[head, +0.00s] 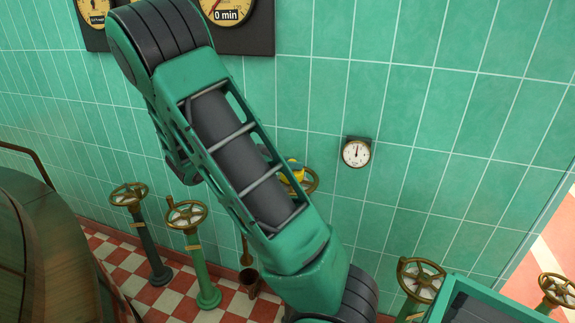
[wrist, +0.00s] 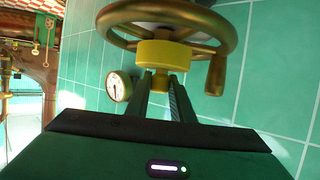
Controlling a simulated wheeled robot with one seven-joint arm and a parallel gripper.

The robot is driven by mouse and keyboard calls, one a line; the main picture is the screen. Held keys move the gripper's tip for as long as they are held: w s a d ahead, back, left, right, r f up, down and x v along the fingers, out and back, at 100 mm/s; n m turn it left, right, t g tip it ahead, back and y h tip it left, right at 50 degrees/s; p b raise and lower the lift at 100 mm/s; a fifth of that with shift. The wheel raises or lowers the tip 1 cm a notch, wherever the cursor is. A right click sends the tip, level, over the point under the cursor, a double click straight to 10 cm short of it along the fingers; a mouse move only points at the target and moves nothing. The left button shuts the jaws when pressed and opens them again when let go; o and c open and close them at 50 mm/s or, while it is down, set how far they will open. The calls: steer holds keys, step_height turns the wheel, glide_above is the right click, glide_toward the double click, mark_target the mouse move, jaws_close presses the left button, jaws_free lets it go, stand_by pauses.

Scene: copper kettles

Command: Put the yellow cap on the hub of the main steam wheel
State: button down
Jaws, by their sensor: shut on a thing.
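The yellow cap (wrist: 163,54) is a short, thick disc with a narrower knob below it in the wrist view. My gripper (wrist: 161,82) is shut on the cap by this knob, one finger on each side. I cannot tell whether the cap is seated or just short of the hub. In the head view the cap (head: 290,174) and part of the wheel (head: 313,182) show beside my arm, which hides the gripper.
A white gauge (head: 356,153) is on the tiled wall right of the wheel. Other valve wheels stand on posts at left (head: 186,214) and right (head: 420,280). A large copper kettle (head: 45,255) fills the lower left. Dark-framed dials hang above.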

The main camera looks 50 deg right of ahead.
steer(key=shift+f, duration=0.15)
steer(key=c, duration=1.5)
jaws_free()
steer(key=shift+c, duration=0.2)
